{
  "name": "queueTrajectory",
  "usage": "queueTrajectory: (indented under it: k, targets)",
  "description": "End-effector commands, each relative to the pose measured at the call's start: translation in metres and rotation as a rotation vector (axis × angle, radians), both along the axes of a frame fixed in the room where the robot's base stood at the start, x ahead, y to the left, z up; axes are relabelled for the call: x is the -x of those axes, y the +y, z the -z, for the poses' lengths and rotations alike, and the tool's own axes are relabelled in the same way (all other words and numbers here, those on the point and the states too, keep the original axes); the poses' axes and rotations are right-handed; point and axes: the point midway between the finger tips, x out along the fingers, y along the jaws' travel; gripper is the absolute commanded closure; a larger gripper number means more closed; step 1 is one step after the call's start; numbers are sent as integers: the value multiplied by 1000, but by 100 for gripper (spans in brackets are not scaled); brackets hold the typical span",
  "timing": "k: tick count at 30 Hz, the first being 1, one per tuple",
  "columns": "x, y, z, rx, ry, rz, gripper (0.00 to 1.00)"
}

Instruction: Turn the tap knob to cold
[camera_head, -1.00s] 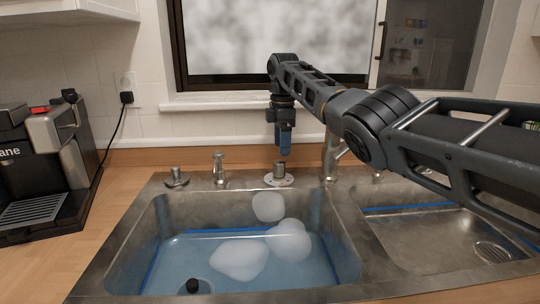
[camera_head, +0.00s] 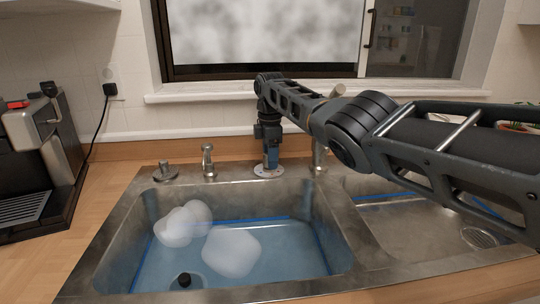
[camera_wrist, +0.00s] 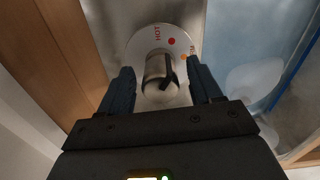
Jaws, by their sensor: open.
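The tap knob (camera_wrist: 157,70) is a metal cylinder on a round white plate (camera_wrist: 139,44). In the wrist view the plate carries the word HOT, a red dot and an orange dot; the rest of its markings are hidden. My gripper (camera_wrist: 162,80) is open, with one blue finger on each side of the knob. I cannot tell whether the fingers touch it. In the head view my gripper (camera_head: 271,164) points down at the plate (camera_head: 260,174) on the sink's back ledge and hides the knob.
Two metal fittings (camera_head: 208,160) (camera_head: 166,172) stand left of the plate. The faucet (camera_head: 319,158) stands just right. The left basin (camera_head: 340,245) holds water and white foam. A coffee machine (camera_head: 35,150) is at left; a window is behind my arm.

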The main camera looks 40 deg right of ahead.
Motion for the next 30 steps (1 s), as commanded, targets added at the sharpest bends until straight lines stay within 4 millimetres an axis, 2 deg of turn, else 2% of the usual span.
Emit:
queueTrajectory:
  k: [3, 20, 30]
  targets:
    - [0, 0, 0, 0, 0, 0, 37]
    - [0, -1, -1, 1, 0, 1, 91]
    - [1, -2, 0, 1, 3, 6, 92]
